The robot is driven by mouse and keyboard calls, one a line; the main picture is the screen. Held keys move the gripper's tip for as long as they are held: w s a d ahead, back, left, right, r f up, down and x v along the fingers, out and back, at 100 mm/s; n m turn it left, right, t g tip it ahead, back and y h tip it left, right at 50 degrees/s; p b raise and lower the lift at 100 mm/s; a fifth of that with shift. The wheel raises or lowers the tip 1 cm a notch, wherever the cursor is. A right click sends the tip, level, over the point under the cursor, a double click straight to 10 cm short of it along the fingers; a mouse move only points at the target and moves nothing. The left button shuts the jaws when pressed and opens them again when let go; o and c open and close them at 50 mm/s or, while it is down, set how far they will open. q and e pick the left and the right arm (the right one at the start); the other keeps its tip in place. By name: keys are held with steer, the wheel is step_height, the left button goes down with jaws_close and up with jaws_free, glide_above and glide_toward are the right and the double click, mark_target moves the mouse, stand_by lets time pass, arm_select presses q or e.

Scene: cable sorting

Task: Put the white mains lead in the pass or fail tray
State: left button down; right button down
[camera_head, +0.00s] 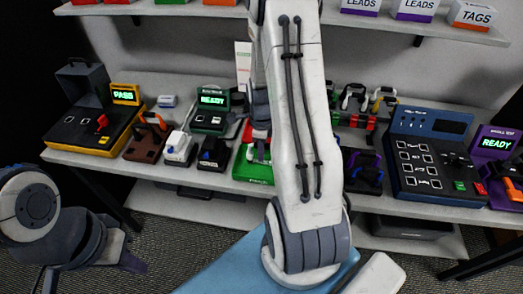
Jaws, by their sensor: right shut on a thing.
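My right arm reaches up the middle of the view to the bench. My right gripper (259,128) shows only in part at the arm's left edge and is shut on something. A small white piece (261,153) shows just below it, over the green tray (247,172); it looks like part of the white mains lead, but most is hidden by my arm. I cannot tell whether it touches the tray. A little red (247,130) shows behind the gripper, perhaps the other tray. My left gripper (128,262) is low at the left, away from the bench; its fingers are unclear.
A yellow and black tester (88,135) with a PASS display (124,95) stands at the left. Small sockets and a READY display (212,100) sit left of the green tray. A blue panel (430,155) is at the right. Leads hang on a rack (357,120) behind.

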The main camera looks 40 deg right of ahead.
steer(key=shift+f+b, duration=0.45)
steer(key=shift+f, duration=0.45)
stand_by(1.1)
steer(key=shift+c, duration=0.6)
jaws_free()
steer(key=shift+r, duration=0.15)
steer(key=shift+r+p, duration=3.55)
steer(key=shift+r, duration=0.4)
steer(key=shift+a, duration=0.1)
